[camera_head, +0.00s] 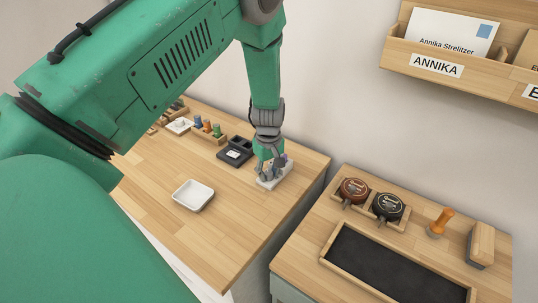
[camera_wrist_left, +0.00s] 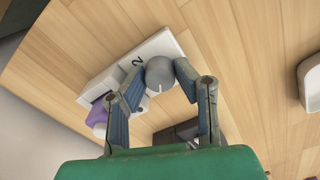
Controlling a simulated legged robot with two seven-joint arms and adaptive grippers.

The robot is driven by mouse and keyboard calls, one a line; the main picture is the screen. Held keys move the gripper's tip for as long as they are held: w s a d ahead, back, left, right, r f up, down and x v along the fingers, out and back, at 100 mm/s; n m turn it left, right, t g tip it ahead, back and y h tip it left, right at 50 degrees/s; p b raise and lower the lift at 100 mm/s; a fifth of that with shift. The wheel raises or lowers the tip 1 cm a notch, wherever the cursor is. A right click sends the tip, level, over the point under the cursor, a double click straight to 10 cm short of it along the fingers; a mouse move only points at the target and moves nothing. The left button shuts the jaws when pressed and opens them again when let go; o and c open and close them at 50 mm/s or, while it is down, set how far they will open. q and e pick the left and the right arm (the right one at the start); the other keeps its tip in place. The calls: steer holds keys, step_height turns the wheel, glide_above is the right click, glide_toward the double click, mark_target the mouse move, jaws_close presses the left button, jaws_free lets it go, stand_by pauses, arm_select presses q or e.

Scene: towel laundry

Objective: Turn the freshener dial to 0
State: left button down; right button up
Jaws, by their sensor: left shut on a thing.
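The freshener (camera_head: 273,182) is a small white box near the right edge of the wooden table, under my left gripper (camera_head: 268,168). In the left wrist view the white freshener body (camera_wrist_left: 163,44) shows a printed "2" beside a round grey dial (camera_wrist_left: 160,73). The dial has a pale pointer line on its near side. My left gripper (camera_wrist_left: 161,76) is shut on the dial, one fingertip on each side. A purple part (camera_wrist_left: 98,110) shows at the freshener's left end. The other dial numbers are hidden or not readable. My right gripper is not in view.
A black device (camera_head: 235,152) sits left of the gripper, and a white dish (camera_head: 193,195) lies nearer. A gap separates this table from the one with round tins (camera_head: 389,206), a dark tray (camera_head: 385,268) and an orange-handled stamp (camera_head: 440,222). A wooden mail rack (camera_head: 398,53) hangs on the wall.

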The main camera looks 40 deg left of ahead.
mark_target(269, 172)
arm_select(q)
steer(key=c, duration=1.5)
jaws_free()
steer(key=shift+s+d+f, duration=0.1)
steer(key=shift+f, duration=0.05)
steer(key=shift+c, duration=0.2)
step_height(269, 172, up, 12)
steer(key=shift+w, duration=0.2)
steer(key=shift+s+f, duration=0.1)
steer(key=shift+f, duration=0.05)
